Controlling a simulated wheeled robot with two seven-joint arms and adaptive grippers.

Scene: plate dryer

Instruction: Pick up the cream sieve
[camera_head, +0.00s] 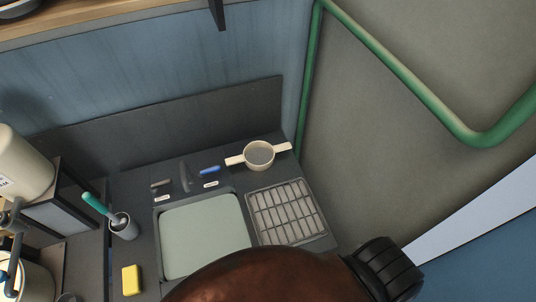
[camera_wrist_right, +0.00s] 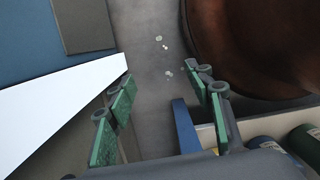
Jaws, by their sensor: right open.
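The cream sieve (camera_head: 259,154) sits at the back right of the dark counter in the head view. It has a round bowl and two flat pale handles, one to each side. It is just behind the wire drying rack (camera_head: 287,211). My right gripper (camera_wrist_right: 158,92) shows only in the wrist view, with its green-padded fingers spread apart and nothing between them. The sieve does not show in the wrist view, so the gripper is away from it. My left gripper is in neither view.
A pale green sink-like tray (camera_head: 205,235) lies left of the rack. A yellow sponge (camera_head: 132,280), a grey cup with a teal brush (camera_head: 124,227) and a blue-handled item (camera_head: 209,170) are nearby. A green pipe (camera_head: 309,75) runs up the wall beside the sieve. A large brown rounded shape hides the bottom middle.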

